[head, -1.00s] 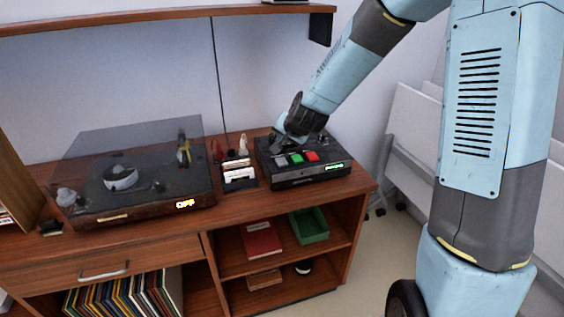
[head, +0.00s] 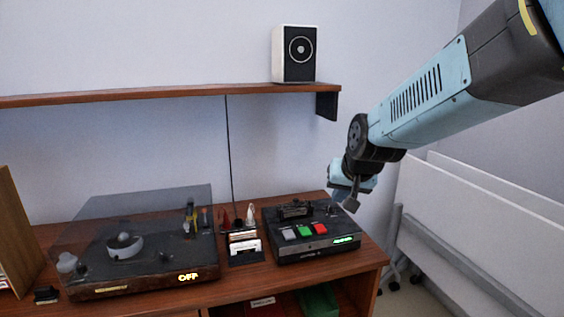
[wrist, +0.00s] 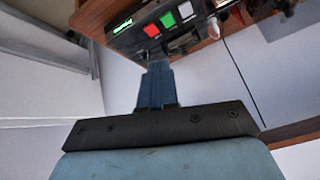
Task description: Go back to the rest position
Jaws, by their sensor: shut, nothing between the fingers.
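My gripper (head: 348,201) is at the right end of the black player box in the head view, raised beside and above its right edge. Its fingers (wrist: 156,80) are together and empty in the wrist view. The player box (head: 318,249) stands on the wooden cabinet, with grey, green and red buttons on top and a lit green display on its front. The box also shows at the top of the wrist view (wrist: 125,40), apart from the fingers.
A turntable (head: 140,262) with a clear lid and a lit "OFF" stands left. A small card holder (head: 244,246) sits between. A speaker (head: 293,55) stands on the wall shelf (head: 150,95). White folded panels (head: 480,235) lean at the right. The air above the cabinet is mostly clear.

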